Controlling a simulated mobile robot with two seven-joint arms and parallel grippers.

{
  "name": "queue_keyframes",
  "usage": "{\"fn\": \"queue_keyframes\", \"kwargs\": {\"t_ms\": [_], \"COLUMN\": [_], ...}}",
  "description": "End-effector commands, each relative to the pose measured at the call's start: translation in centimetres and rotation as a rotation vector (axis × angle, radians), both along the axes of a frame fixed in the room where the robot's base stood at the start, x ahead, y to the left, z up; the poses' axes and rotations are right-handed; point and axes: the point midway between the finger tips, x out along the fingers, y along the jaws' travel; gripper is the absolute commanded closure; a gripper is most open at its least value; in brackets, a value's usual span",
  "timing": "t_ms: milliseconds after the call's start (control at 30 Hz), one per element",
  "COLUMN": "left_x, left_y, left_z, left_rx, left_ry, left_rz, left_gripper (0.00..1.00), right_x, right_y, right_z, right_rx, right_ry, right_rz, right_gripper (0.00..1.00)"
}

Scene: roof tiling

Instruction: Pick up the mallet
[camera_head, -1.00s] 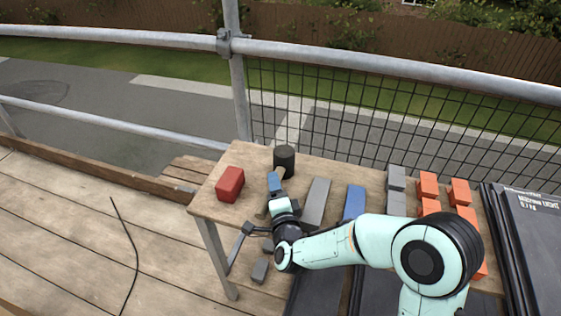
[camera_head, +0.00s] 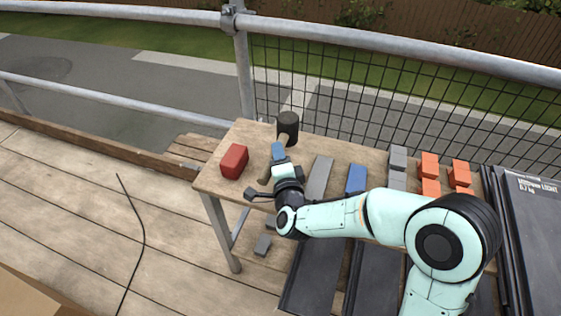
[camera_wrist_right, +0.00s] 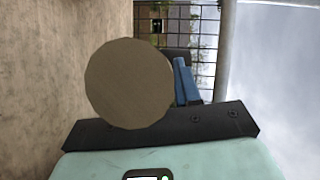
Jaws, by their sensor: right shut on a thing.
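The mallet has a black cylindrical head (camera_head: 288,124) and a wooden handle (camera_head: 283,141). It is at the back left of the wooden table, its head overlapping the table's back edge in the head view. My right gripper (camera_head: 278,153) is shut on the handle just in front of the head. In the right wrist view the round butt of the handle (camera_wrist_right: 128,84) fills the middle and hides most of the head. A blue finger of my right gripper (camera_wrist_right: 184,82) shows beside it. My left gripper is not in view.
A red block (camera_head: 234,161) lies left of the mallet on the table (camera_head: 218,178). A long grey block (camera_head: 320,178), a blue block (camera_head: 356,178) and several orange blocks (camera_head: 430,166) lie to the right. Metal railing (camera_head: 390,58) and mesh stand behind.

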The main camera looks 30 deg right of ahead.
Motion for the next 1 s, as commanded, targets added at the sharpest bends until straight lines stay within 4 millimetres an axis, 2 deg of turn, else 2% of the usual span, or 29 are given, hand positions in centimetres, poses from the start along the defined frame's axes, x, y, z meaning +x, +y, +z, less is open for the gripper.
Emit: {"fn": "queue_keyframes", "kwargs": {"t_ms": [33, 67, 200, 400, 500, 700, 1000], "left_x": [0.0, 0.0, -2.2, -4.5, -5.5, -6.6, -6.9], "left_y": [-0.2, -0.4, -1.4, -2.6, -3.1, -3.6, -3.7], "left_z": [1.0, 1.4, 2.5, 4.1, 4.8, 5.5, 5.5], "left_rx": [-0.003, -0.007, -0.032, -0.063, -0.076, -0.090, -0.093], "left_ry": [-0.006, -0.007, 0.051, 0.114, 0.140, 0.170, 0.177], "left_rz": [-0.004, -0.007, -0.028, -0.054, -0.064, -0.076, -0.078], "left_gripper": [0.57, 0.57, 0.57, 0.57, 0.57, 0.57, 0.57], "right_x": [0.0, 0.0, 0.0, 0.0, 0.0, 0.0, 0.0], "right_y": [0.0, 0.1, 0.0, 0.0, 0.0, 0.0, 0.0], "right_z": [2.4, 3.2, 7.2, 12.0, 13.7, 15.7, 16.0], "right_rx": [-0.004, -0.003, -0.003, -0.003, -0.002, -0.004, -0.004], "right_ry": [-0.016, -0.016, -0.015, -0.013, -0.011, -0.008, -0.007], "right_rz": [0.000, 0.000, -0.001, 0.000, 0.001, 0.001, 0.000], "right_gripper": [1.00, 1.00, 1.00, 1.00, 1.00, 1.00, 1.00]}}
